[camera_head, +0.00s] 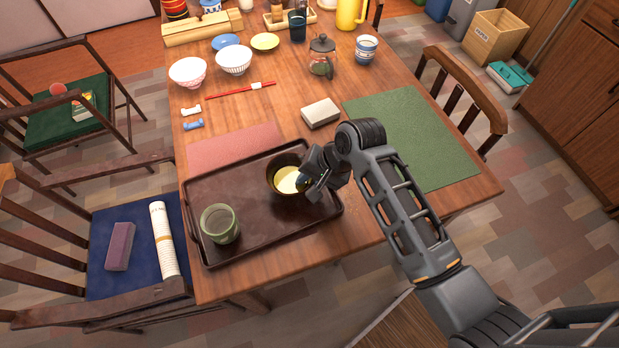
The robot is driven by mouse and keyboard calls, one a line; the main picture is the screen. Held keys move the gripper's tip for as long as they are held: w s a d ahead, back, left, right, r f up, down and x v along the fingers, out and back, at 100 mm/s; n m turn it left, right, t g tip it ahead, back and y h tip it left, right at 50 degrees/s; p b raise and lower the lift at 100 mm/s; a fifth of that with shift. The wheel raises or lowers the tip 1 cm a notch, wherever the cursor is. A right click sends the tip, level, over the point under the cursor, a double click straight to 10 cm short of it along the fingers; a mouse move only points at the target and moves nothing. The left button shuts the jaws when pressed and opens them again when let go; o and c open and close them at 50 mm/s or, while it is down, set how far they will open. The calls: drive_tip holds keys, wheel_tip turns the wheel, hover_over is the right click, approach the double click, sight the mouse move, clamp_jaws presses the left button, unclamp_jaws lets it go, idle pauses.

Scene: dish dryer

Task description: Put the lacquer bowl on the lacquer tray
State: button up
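The lacquer tray (262,236) is a dark brown rectangle with a raised rim at the table's front left. The lacquer bowl (272,171) is dark outside with a pale yellow inside. It appears upright over the right half of the tray; I cannot tell whether it rests on it or is held just above. My gripper (307,183) is at the bowl's right rim and overlaps it in the picture. Its fingers are small and dark, so their opening and any grip on the rim are unclear. My gripper hides the bowl's right side.
A green cup (220,224) stands on the tray's left part. A pink mat (235,146) lies behind the tray, a green mat (425,140) to the right. A pale box (320,113) and a glass pot (322,58) stand farther back. Bare table lies right of the tray.

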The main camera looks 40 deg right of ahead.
drive_tip(key=shift+o, duration=1.1)
drive_tip(key=shift+r, duration=0.15)
drive_tip(key=v, duration=1.2)
